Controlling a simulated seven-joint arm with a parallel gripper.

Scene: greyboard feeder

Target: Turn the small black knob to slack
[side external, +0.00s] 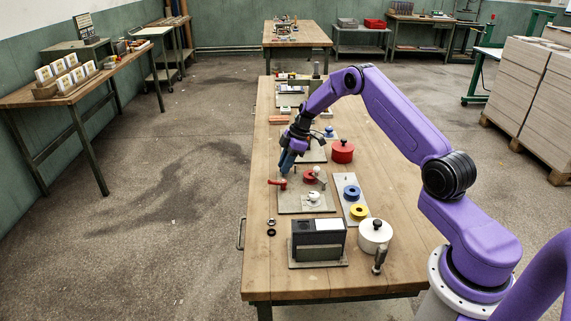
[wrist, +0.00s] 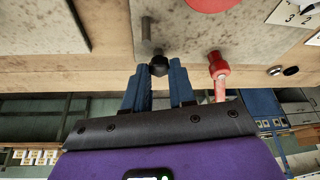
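The small black knob (wrist: 158,66) is in the wrist view, at the end of a short grey shaft over a grey plate (wrist: 190,35). My gripper (wrist: 158,65) has one blue fingertip on each side of the knob, very close to it. I cannot tell whether the fingers press on the knob or leave a thin gap. In the side external view my gripper (side external: 285,170) points down at the back left part of the grey plate (side external: 290,207), and it hides the knob there.
A red handle (wrist: 218,65) stands just right of my fingers in the wrist view; it also shows in the side external view (side external: 278,183). A red disc (side external: 310,177), a white knob (side external: 314,196), a black box (side external: 318,240) and a white pot (side external: 375,235) stand nearby.

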